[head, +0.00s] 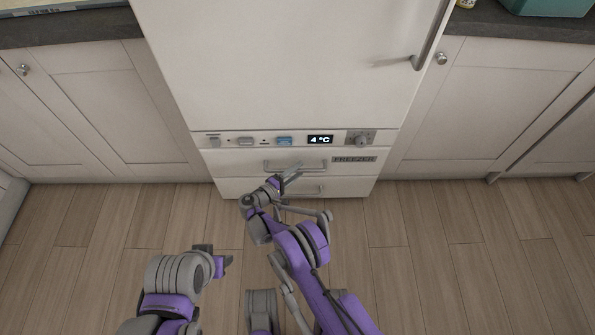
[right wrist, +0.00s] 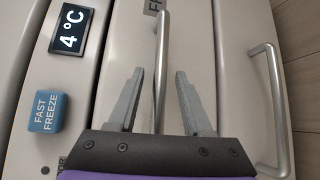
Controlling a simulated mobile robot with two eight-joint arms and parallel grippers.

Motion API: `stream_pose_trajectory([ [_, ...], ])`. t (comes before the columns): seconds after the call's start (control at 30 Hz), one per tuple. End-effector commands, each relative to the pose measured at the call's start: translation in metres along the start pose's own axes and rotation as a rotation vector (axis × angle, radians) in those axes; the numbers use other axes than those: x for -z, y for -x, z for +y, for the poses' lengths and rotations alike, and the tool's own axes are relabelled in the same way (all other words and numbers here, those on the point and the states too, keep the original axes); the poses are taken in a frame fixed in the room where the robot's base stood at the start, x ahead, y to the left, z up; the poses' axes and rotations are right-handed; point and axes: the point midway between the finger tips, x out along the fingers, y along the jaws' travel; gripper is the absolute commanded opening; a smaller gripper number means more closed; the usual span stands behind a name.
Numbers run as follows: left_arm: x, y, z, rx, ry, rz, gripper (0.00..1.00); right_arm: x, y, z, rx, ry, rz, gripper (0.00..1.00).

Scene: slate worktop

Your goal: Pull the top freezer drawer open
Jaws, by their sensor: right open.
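The white top freezer drawer (head: 232,160) sits under the control strip in the head view and looks shut. Its bar handle (head: 312,167) also shows in the right wrist view (right wrist: 162,60). There the bar runs between the two spread fingers of my right gripper (right wrist: 158,78), with a gap on both sides. The right gripper (head: 285,181) is open and empty, close in front of this drawer. Its fingers are small in the head view. My left gripper (head: 224,265) is low over the floor, away from the drawers; its fingers cannot be made out.
The lower drawer has its own handle (right wrist: 277,110), right of the right gripper in the wrist view. The control strip has a blue button (head: 284,141), a 4 °C display (head: 320,139) and a knob (head: 361,138). Cabinets flank the fridge; the wooden floor (head: 440,260) in front is clear.

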Motion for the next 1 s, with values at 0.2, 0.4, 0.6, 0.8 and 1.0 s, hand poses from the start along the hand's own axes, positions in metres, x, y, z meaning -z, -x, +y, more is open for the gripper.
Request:
stream_pose_trajectory([
  [0.2,-0.0001,-0.0007,0.0000,0.000,0.000,0.000,0.50,0.0000,-0.0062,0.0002,0.000,0.000,0.001,0.50],
  [0.4,-0.0001,-0.0006,0.0000,0.000,0.000,0.000,0.50,0.0000,-0.0059,0.0002,0.000,0.000,0.000,0.41],
  [0.6,-0.0001,-0.0006,0.0000,0.000,0.000,0.000,0.50,0.0000,-0.0057,0.0002,0.000,0.000,0.000,0.05],
  [0.8,-0.0001,-0.0006,0.0000,0.000,0.000,0.000,0.50,0.0000,-0.0056,0.0002,0.000,0.000,0.000,0.00],
  [1.0,-0.0001,-0.0006,0.0000,0.000,0.000,0.000,0.50,0.0000,-0.0055,0.0001,0.000,0.000,0.000,0.00],
])
